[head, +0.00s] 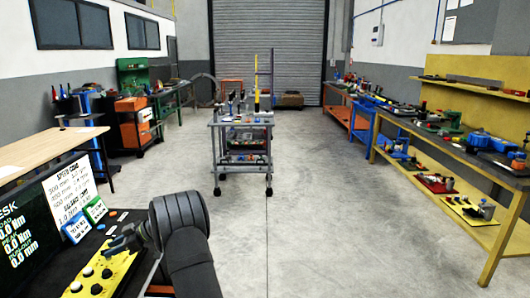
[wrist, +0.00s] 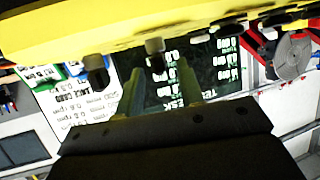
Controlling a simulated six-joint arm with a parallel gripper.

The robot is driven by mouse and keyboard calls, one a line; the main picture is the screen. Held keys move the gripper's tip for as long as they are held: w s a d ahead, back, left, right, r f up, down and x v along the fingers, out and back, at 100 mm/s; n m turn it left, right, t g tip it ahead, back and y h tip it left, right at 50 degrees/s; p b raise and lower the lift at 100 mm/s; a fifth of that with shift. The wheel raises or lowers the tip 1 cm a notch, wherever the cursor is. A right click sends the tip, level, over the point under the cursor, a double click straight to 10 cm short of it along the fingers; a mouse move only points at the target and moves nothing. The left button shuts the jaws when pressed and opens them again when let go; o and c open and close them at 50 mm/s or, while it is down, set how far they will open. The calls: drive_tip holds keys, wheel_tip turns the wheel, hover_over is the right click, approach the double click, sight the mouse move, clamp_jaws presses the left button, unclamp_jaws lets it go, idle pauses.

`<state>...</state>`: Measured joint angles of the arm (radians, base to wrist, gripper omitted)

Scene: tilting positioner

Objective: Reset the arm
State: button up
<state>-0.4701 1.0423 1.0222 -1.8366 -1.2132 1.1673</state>
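My gripper (head: 120,240) is at the lower left in the head view, over the far end of a yellow plate (head: 112,284) with black and pale round knobs. In the wrist view, the two fingers of my gripper (wrist: 160,85) stand apart with nothing held between them. The yellow plate (wrist: 60,38) crosses the top of that view. A short grey post (wrist: 155,50) on it shows just beyond the fingertips; I cannot tell its distance. My dark arm reaches in from the bottom in the head view.
A dark screen (head: 22,235) and a white text card (head: 68,190) stand left of the gripper. Green and blue cards (head: 84,217) are close by. A grey cart (head: 242,150) stands mid-floor. A yellow bench (head: 455,160) lines the right. The floor between is clear.

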drive_tip(key=v, duration=1.6)
drive_tip(key=x, duration=1.7)
drive_tip(key=shift+s+a, duration=0.1)
drive_tip(key=shift+a, duration=0.05)
drive_tip(key=shift+s+m+t, duration=0.15)
drive_tip(key=shift+m+t, duration=0.45)
drive_tip(key=m+t, duration=0.4)
drive_tip(key=t, duration=0.1)
drive_tip(key=shift+s, duration=0.25)
drive_tip(key=shift+s+m+t+h, duration=0.1)
drive_tip(key=shift+m+t+h, duration=0.3)
drive_tip(key=shift+m+t, duration=1.25)
drive_tip(key=shift+s+a+m+t+h, duration=0.15)
drive_tip(key=shift+m+t+h, duration=0.85)
drive_tip(key=shift+m+t, duration=0.5)
